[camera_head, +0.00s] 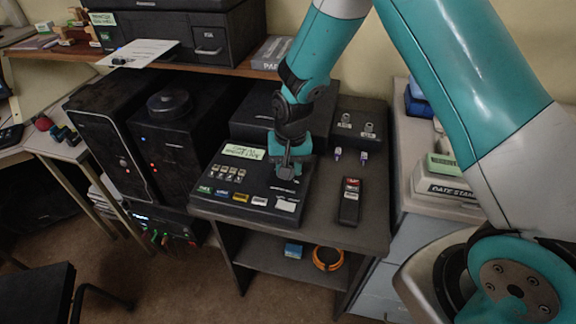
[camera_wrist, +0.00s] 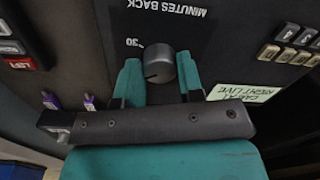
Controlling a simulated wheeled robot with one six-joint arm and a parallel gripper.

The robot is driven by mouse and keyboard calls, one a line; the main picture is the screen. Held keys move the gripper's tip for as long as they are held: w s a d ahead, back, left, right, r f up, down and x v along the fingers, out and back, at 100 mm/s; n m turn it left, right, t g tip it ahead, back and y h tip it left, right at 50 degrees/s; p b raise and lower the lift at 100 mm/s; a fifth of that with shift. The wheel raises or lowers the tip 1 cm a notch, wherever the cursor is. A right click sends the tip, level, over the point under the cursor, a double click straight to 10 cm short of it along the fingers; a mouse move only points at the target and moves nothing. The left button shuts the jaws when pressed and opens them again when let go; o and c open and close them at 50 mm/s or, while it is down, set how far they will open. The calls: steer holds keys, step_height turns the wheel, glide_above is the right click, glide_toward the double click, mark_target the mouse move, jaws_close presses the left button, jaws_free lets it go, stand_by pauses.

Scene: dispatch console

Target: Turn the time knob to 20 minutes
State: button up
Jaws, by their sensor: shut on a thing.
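The time knob (camera_wrist: 160,67) is a round grey knob on the dark console (camera_head: 232,208). In the wrist view it sits between the two fingers of my gripper (camera_wrist: 158,76), which is shut on it. The upside-down label "MINUTES BACK" (camera_wrist: 167,8) and a "30" mark (camera_wrist: 133,42) show beside it. A faint pointer line shows on the knob's face; I cannot tell which value it marks. In the head view my gripper (camera_head: 288,164) reaches down onto the console's right part and hides the knob.
Black computer towers (camera_head: 111,135) stand left. A date stamp (camera_head: 444,190) is on the right cabinet.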

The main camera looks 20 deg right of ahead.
steer(key=shift+w+r, duration=0.1)
steer(key=o, duration=0.9)
steer(key=r, duration=1.1)
steer(key=d+r+b, duration=0.1)
steer(key=r, duration=0.5)
steer(key=shift+s+r, duration=0.2)
steer(key=s+a+r+n+y, duration=0.1)
steer(key=s+a+r+n, duration=0.1)
steer(key=s, duration=0.6)
steer(key=s+a+r+n+y, duration=0.1)
steer(key=s+r+n, duration=0.1)
steer(key=s+n, duration=0.3)
steer(key=s+a+r+n+y, duration=0.1)
steer(key=s+a+r+n, duration=0.1)
steer(key=s, duration=0.9)
steer(key=shift+s+a+r+n+y, duration=0.35)
steer(key=shift+r+n, duration=0.15)
steer(key=shift+n, duration=0.3)
